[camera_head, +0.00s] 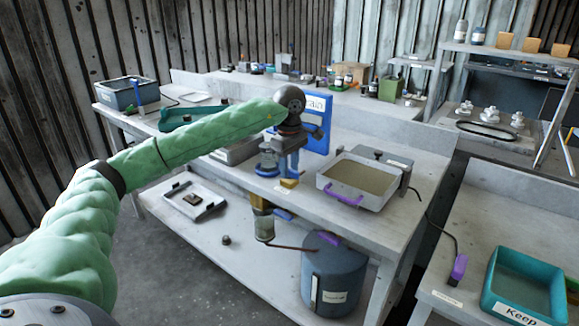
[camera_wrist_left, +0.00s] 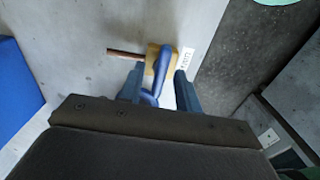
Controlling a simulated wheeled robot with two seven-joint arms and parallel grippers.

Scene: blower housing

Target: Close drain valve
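The drain valve is a small brass body with a blue lever and a copper pipe stub. In the left wrist view, the brass body (camera_wrist_left: 153,56) lies just beyond my fingertips, and the blue lever (camera_wrist_left: 162,66) runs down between them. My left gripper (camera_wrist_left: 158,78) is open, with one finger on each side of the lever and visible gaps. In the head view my left gripper (camera_head: 289,168) points down over the table's front edge, just above the brass piece (camera_head: 289,183). The gripper hides most of the lever there. My right gripper is not in view.
A blue sign (camera_head: 318,138) reading "Drain" stands behind the gripper. A pan with a purple handle (camera_head: 358,184) is to the right. A blue drum (camera_head: 334,275) and a jar (camera_head: 264,228) are below. A teal "Keep" tray (camera_head: 525,283) is at right.

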